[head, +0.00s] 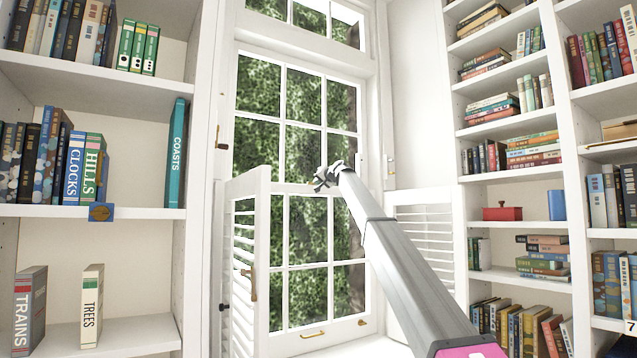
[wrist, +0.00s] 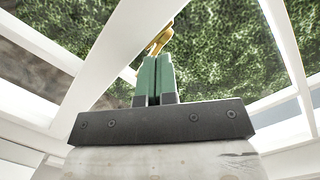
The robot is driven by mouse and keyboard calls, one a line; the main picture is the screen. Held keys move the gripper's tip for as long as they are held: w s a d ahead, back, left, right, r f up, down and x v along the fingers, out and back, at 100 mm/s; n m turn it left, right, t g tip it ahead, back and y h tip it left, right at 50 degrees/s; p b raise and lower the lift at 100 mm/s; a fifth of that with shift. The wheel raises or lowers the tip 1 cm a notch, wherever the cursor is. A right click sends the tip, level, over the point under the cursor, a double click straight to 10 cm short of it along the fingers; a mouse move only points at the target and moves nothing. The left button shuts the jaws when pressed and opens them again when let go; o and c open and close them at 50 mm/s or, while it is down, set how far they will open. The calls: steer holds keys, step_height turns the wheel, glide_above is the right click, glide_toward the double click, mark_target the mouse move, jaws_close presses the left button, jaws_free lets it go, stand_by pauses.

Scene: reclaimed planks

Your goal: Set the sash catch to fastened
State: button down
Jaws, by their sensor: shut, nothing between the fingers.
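The sash catch (wrist: 159,40) shows in the wrist view as a small brass-yellow piece just beyond my fingertips. It sits near the white window bars, with greenery behind. My gripper (wrist: 157,58) has its two green fingers shut together, with nothing between them. The fingertips overlap the lower end of the catch in the picture; I cannot tell whether they touch it. In the head view my gripper (head: 322,178) is at the meeting rail (head: 290,188) of the sash window, and the catch is hidden there. Whether the catch is fastened is not clear.
Open louvred shutters stand at the left (head: 247,265) and right (head: 425,240) of the window. A brass handle (head: 313,334) is on the bottom sash rail. Bookshelves line both sides; a red box (head: 502,213) sits on a right shelf.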

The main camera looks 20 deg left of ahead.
steer(key=shift+w+a, duration=0.2)
steer(key=shift+w, duration=1.25)
stand_by(1.3)
steer(key=shift+w, duration=0.25)
steer(key=shift+d, duration=0.15)
steer(key=shift+s, duration=0.1)
stand_by(0.3)
steer(key=shift+s, duration=2.1)
steer(key=shift+s, duration=0.1)
